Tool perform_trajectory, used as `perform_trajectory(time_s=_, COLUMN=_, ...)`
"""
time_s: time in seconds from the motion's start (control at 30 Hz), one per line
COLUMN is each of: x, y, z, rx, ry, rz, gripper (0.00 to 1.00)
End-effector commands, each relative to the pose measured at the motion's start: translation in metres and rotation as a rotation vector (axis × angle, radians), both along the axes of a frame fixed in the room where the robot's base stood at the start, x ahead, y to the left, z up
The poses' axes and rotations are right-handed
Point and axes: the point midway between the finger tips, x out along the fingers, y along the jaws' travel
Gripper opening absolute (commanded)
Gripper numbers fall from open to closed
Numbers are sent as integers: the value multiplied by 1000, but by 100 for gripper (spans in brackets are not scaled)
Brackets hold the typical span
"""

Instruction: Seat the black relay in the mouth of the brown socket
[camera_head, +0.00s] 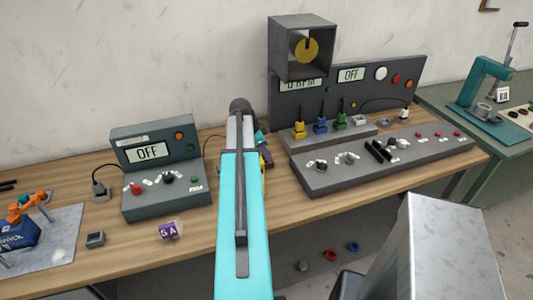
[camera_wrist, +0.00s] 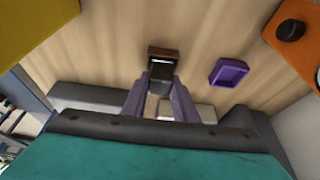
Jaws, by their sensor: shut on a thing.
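In the wrist view my gripper (camera_wrist: 162,95) is shut on the black relay (camera_wrist: 161,77), a small dark block between the two fingertips. The brown socket (camera_wrist: 163,52) is on the wooden bench top just beyond the fingertips, in line with the relay. The relay's far end overlaps the near side of the socket in this view. I cannot tell whether it is in the mouth, touching or just above it. In the head view my arm hides the relay, the socket and the fingertips.
A purple open socket (camera_wrist: 229,72) lies right of the brown one. An orange block with a black knob (camera_wrist: 291,30) is at the upper right, and a yellow surface (camera_wrist: 35,22) at the upper left. Grey control boxes (camera_head: 160,205) and a long panel (camera_head: 385,165) flank my arm.

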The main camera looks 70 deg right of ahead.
Motion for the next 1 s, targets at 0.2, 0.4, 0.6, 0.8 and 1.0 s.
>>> perform_trajectory(time_s=0.2, x=0, y=0, z=-2, rx=0, ry=0, rz=0, gripper=45)
perform_trajectory(time_s=0.4, x=1, y=0, z=-2, rx=0, ry=0, rz=1, gripper=45)
perform_trajectory(time_s=0.6, x=1, y=0, z=1, rx=0, ry=0, rz=1, gripper=45)
perform_trajectory(time_s=0.8, x=4, y=2, z=9, rx=-1, ry=-1, rz=3, gripper=45)
perform_trajectory(time_s=1.0, x=11, y=7, z=27, rx=-2, ry=0, rz=3, gripper=45)
